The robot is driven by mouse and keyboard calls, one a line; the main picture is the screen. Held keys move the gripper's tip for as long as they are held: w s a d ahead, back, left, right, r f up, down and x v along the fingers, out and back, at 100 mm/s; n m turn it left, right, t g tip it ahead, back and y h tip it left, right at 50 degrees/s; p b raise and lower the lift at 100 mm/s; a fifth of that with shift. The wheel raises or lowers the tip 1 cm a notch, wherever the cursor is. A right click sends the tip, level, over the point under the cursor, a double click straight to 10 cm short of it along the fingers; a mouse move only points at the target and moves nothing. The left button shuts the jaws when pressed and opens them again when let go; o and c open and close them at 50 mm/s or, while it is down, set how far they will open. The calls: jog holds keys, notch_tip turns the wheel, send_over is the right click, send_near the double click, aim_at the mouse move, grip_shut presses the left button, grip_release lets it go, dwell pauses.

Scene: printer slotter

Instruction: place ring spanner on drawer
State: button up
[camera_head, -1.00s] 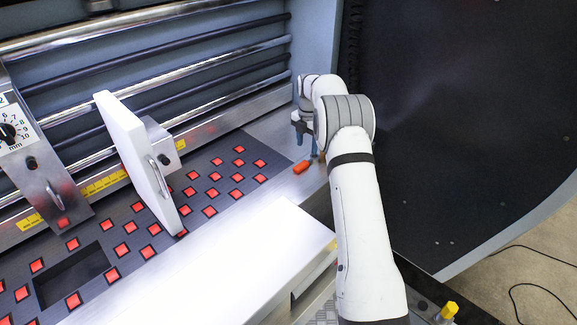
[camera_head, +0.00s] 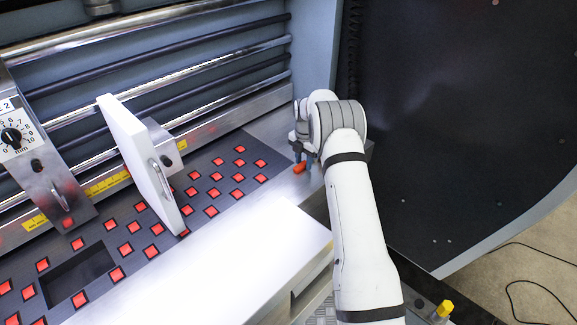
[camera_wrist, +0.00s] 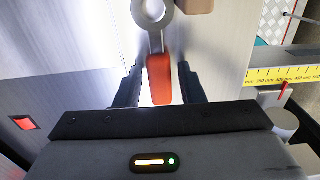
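The ring spanner, with an orange handle (camera_head: 300,168) and a metal ring end (camera_wrist: 153,12), lies on the metal surface at the right end of the machine bed. In the wrist view its handle (camera_wrist: 159,80) sits between the two dark fingers, with a gap on each side. My gripper (camera_wrist: 158,70) is open around the handle. In the head view my gripper (camera_head: 303,155) is low beside the handle, partly covered by my arm. A white flat-topped box (camera_head: 235,255) in front of the bed may be the drawer; I cannot tell for sure.
A white panel with a handle (camera_head: 140,160) stands upright on the dark bed with red squares (camera_head: 211,211). A rectangular opening (camera_head: 80,278) is at the left. A dark panel (camera_head: 450,120) stands right of my arm. A yellow ruler strip (camera_wrist: 285,75) shows in the wrist view.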

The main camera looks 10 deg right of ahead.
grip_shut()
jog(key=shift+r, duration=0.1)
